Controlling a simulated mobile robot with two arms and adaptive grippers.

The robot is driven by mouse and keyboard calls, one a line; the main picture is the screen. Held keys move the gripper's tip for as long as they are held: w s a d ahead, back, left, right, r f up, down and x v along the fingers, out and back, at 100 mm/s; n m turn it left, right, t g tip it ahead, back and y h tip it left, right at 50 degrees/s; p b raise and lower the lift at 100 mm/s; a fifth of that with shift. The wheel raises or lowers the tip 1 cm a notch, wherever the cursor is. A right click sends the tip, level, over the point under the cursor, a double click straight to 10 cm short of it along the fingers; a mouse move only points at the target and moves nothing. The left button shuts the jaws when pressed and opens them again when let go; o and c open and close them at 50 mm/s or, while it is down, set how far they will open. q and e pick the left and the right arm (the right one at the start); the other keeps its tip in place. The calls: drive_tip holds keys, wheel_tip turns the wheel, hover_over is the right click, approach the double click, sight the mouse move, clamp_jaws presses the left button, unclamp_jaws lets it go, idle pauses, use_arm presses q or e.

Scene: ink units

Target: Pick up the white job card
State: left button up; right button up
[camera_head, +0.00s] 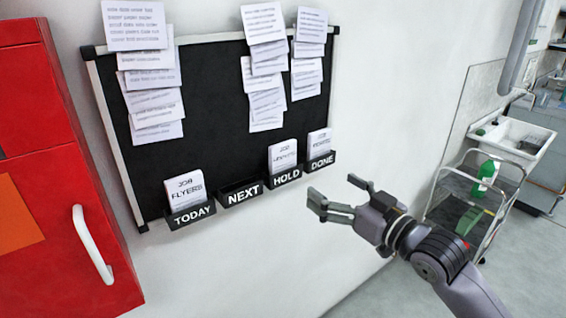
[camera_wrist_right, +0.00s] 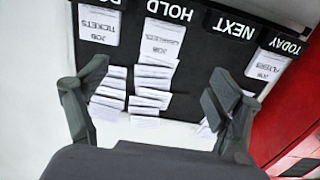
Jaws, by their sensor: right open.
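White job cards stand in label pockets along the lower edge of a black board (camera_head: 205,95). The card reading JOB FLYERS (camera_head: 185,190) is in the TODAY pocket (camera_head: 192,216). Another job card (camera_head: 283,156) is in the HOLD pocket (camera_head: 287,177), and a third (camera_head: 319,143) is in DONE. The NEXT pocket (camera_head: 240,193) looks empty. My right gripper (camera_head: 340,196) is open and empty, right of and below the DONE pocket, apart from every card. The right wrist view shows the FLYERS card (camera_wrist_right: 268,65) and one reading TICKETS (camera_wrist_right: 98,22). My left gripper is not in view.
Overlapping paper sheets (camera_head: 150,78) hang on the board above the pockets. A red cabinet (camera_head: 60,160) with a white handle (camera_head: 92,245) stands at left. A metal trolley (camera_head: 455,200) with green bottles stands at right, near a sink (camera_head: 515,135).

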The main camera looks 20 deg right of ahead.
sight(285, 154)
drive_tip(key=p+x, duration=0.1)
drive_tip(key=x, duration=0.5)
drive_tip(key=p+x, duration=0.2)
drive_tip(key=x, duration=0.4)
drive_tip(key=shift+s+a+r, duration=0.1)
drive_tip(key=shift+a+r, duration=0.05)
drive_tip(key=shift+r, duration=0.05)
drive_tip(key=shift+w+a+r+p, duration=0.15)
drive_tip(key=shift+w+p, duration=0.1)
drive_tip(key=shift+p, duration=0.15)
drive_tip(key=p+x, duration=0.1)
drive_tip(key=x, duration=0.3)
drive_tip(key=shift+w+a+r+p, duration=0.15)
drive_tip(key=shift+r+p, duration=0.1)
drive_tip(key=shift+p, duration=0.15)
drive_tip(key=shift+w+f, duration=0.1)
drive_tip(key=shift+w, duration=0.1)
drive_tip(key=shift+s, duration=0.1)
drive_tip(key=shift+c, duration=0.5)
drive_tip(key=c, duration=1.2)
drive_tip(key=shift+o, duration=0.2)
